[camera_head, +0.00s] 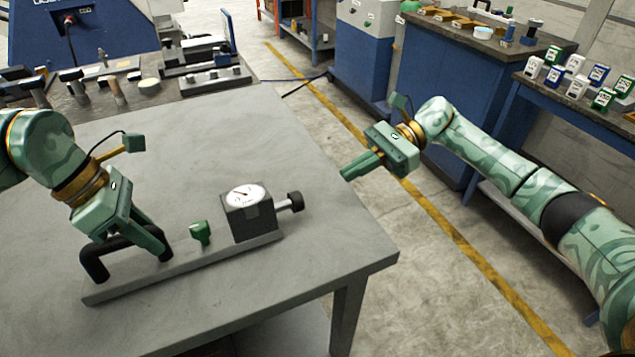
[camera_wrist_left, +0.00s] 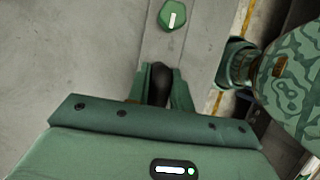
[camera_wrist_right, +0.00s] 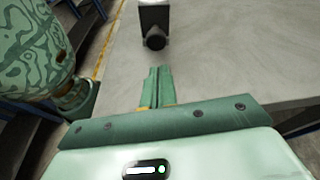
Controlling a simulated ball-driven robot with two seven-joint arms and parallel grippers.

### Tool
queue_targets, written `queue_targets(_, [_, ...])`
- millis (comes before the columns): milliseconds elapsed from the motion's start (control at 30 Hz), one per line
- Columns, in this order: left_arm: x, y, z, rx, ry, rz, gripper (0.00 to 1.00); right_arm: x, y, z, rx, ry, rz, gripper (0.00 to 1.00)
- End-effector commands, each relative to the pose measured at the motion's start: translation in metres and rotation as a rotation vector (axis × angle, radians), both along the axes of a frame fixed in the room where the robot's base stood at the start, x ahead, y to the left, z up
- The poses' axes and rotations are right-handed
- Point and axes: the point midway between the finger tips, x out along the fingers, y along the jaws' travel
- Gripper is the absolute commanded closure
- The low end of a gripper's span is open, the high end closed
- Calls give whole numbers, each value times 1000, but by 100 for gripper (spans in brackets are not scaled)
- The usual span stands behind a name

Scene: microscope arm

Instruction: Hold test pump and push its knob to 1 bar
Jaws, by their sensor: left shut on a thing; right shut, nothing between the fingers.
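The test pump lies on the grey table. It has a long grey base (camera_head: 180,275), a black handle (camera_head: 97,262) at the left end, a green valve knob (camera_head: 201,232) in the middle, and a dark gauge box (camera_head: 250,212) at the right. The black push knob (camera_head: 296,201) sticks out from the box's right side. My left gripper (camera_head: 150,250) is shut on the handle, also seen in the left wrist view (camera_wrist_left: 158,85). My right gripper (camera_head: 347,174) is shut and empty, right of the knob and apart from it. In the right wrist view the knob (camera_wrist_right: 155,40) lies beyond the fingertips. The gauge reading is too small to tell.
The table's right edge (camera_head: 340,190) runs below my right gripper. Tools and blocks stand at the back left of the table (camera_head: 120,85). Blue benches (camera_head: 450,90) stand beyond a floor aisle. The table top behind the pump is clear.

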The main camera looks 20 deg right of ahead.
Motion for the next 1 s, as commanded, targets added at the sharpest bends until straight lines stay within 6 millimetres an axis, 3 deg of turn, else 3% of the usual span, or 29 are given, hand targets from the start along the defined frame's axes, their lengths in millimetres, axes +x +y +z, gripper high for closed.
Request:
queue_targets(100, [1, 0, 1, -2, -2, 1, 100, 1, -16, 5, -1, 2, -2, 100])
queue_targets(267, [1, 0, 2, -2, -2, 2, 100, 1, -25, 8, 0, 1, -1, 100])
queue_targets(1000, [1, 0, 2, -1, -2, 2, 100, 1, -26, 8, 0, 1, 0, 100])
